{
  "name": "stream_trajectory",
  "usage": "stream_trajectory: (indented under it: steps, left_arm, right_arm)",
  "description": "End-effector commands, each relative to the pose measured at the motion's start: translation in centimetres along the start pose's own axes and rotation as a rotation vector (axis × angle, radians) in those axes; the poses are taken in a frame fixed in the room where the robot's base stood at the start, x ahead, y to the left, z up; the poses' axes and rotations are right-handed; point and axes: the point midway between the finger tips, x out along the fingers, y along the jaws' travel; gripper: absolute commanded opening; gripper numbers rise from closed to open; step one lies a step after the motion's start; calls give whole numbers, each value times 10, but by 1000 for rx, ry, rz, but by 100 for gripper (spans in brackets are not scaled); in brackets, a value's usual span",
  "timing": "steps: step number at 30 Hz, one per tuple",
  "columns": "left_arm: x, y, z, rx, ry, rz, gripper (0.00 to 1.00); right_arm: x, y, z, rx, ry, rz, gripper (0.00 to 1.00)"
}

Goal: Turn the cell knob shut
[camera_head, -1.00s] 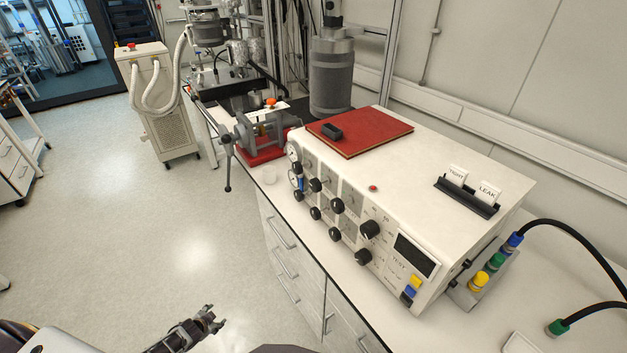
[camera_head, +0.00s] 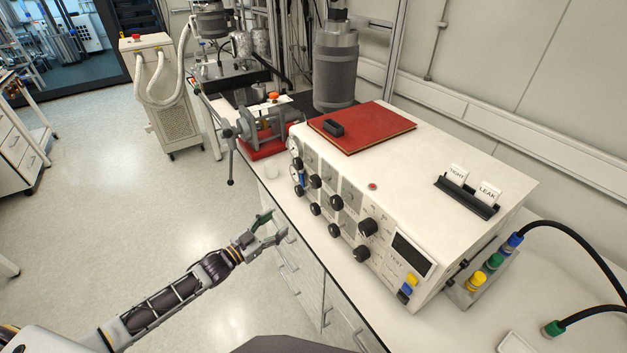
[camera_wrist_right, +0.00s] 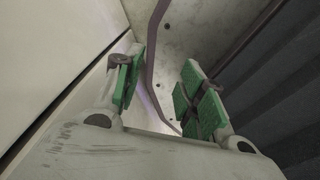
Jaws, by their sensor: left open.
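A white test unit (camera_head: 480,155) stands on the bench with several black round knobs on its sloped front panel. A larger knob (camera_head: 368,227) and another large knob (camera_head: 361,254) sit beside the dark display; smaller knobs, such as this small knob (camera_head: 336,202), lie to their left. The labels are too small to read, so I cannot tell which is the cell knob. My left gripper (camera_head: 277,224) is open and empty, in front of the bench drawers and left of the panel, touching no knob. In the right wrist view my right gripper (camera_wrist_right: 160,85) has its green-padded fingers apart, with nothing between them.
A red book (camera_head: 375,125) and a black rack (camera_head: 466,197) with TIGHT and LEAK cards rest on top. Hoses run at right. The floor at left is clear.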

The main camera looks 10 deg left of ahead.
Motion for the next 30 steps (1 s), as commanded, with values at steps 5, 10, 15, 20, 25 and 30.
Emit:
stream_trajectory:
  steps: [5, 10, 15, 20, 25, 30]
  left_arm:
    - [8, 27, -74, -129, 206, 77, 60]
    - [1, 35, -104, -243, 324, 132, 60]
    - [-5, 38, -118, -336, 383, 175, 60]
    - [-5, 38, -118, -371, 381, 183, 60]
    - [-5, 38, -118, -373, 380, 183, 60]
    - [-5, 38, -118, -372, 380, 182, 60]
  right_arm:
    - [0, 6, 2, -1, -2, 6, 40]
    - [0, 11, 3, -1, -4, 12, 40]
    - [0, 13, 4, -1, -5, 13, 40]
    - [0, 12, 4, -1, -5, 13, 40]
    - [0, 9, 3, 0, -5, 10, 40]
    - [0, 4, 2, 2, -3, 4, 40]
